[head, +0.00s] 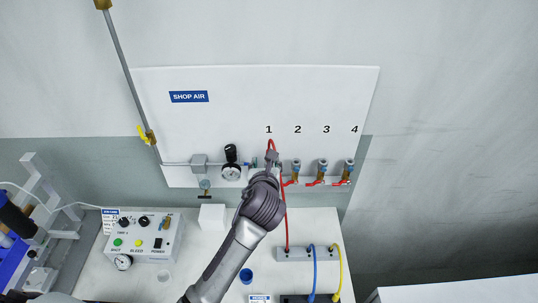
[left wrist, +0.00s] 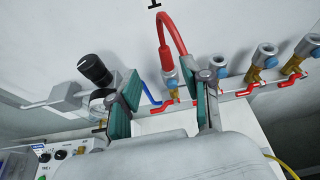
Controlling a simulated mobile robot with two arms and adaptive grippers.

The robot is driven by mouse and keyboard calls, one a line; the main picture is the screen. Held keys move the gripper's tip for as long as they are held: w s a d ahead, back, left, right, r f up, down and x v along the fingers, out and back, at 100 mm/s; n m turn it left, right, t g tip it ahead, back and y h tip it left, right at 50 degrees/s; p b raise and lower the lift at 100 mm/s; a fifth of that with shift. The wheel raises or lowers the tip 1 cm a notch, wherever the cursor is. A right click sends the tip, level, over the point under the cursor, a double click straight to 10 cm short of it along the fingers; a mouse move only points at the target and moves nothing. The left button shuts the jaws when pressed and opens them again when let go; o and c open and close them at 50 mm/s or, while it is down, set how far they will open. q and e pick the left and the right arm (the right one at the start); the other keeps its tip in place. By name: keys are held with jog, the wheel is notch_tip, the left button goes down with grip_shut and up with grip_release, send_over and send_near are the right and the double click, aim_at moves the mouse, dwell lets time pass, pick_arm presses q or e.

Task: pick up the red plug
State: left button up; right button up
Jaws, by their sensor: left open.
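The red plug (left wrist: 166,58) stands on the outlet under the number 1 on the wall panel, with its red hose bending over to the right. In the head view the red hose (head: 271,142) loops above my gripper and runs down to the table. My left gripper (head: 271,158) is at outlet 1 and hides most of it. In the left wrist view its green-padded fingers (left wrist: 164,101) are apart, one on each side of the outlet and plug. No contact with the plug is visible. My right gripper is in neither view.
Outlets (head: 322,167) 2 to 4 with red lever handles stand close on the right. A gauge with a black knob (head: 231,153) is close on the left. Below, the table holds a control box (head: 145,236), a blue cup (head: 246,275) and a block (head: 305,254) with hoses.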

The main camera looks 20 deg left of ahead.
pick_arm(q)
jog(key=x, duration=0.2)
jog(key=p+x, duration=0.1)
jog(key=x, duration=0.2)
jog(key=p+x, duration=0.1)
jog(key=x, duration=0.1)
jog(key=shift+w+d+f, duration=0.2)
jog(key=shift+w+d, duration=0.1)
jog(key=shift+w, duration=0.05)
jog(key=shift+w+f, duration=0.1)
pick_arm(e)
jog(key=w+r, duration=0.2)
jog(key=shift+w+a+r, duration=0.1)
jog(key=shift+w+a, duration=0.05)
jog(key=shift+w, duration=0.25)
pick_arm(q)
jog(key=c, duration=0.3)
grip_shut()
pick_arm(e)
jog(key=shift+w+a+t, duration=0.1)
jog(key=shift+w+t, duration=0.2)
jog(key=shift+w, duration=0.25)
